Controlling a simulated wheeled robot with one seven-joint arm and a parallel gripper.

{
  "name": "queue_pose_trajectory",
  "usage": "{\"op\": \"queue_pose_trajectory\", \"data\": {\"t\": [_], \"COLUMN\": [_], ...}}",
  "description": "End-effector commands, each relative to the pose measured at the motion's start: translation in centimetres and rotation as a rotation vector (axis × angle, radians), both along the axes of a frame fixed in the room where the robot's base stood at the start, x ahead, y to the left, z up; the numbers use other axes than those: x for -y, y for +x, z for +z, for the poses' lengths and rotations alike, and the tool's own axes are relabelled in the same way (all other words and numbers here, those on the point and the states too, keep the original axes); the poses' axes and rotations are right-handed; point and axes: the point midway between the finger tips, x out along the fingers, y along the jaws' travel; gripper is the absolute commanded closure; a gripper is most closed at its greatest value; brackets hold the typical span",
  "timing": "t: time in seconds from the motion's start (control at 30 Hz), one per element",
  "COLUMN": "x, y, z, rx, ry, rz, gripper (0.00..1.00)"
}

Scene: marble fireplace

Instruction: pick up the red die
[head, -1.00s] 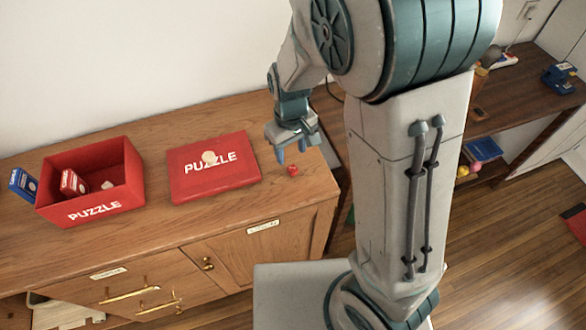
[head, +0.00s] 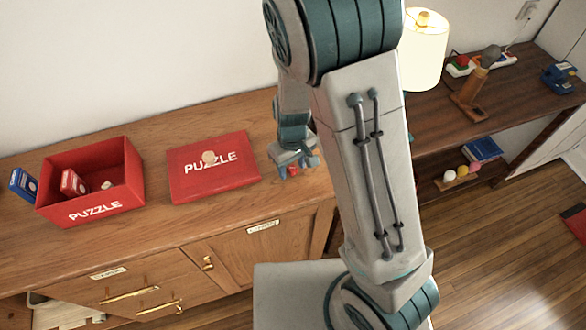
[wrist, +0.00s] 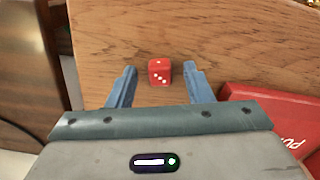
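The red die (wrist: 159,73) lies on the wooden cabinet top near its right end. In the wrist view it sits between the tips of my gripper (wrist: 160,78), with a gap on each side. The fingers are open and hold nothing. In the head view my gripper (head: 294,171) is low over the cabinet's right end, and the die (head: 293,169) shows only in part between the fingers.
The red puzzle lid (head: 225,178) lies just left of my gripper, with a pale piece on it. The red puzzle box (head: 100,203) stands further left. The cabinet top's right edge is close. A lamp (head: 424,50) stands behind at right.

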Motion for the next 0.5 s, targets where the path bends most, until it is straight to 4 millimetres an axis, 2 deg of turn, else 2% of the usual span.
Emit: {"op": "queue_pose_trajectory", "data": {"t": [0.03, 0.13, 0.17, 0.5], "x": [0.0, 0.0, 0.0, 0.0], "y": [0.0, 0.0, 0.0, 0.01], "z": [0.01, 0.02, 0.02, 0.16], "rx": [0.0, 0.0, 0.0, 0.001], "ry": [0.0, 0.0, 0.0, 0.001], "rz": [0.0, 0.0, 0.0, 0.0], "gripper": [0.67, 0.94, 1.0, 1.0]}}
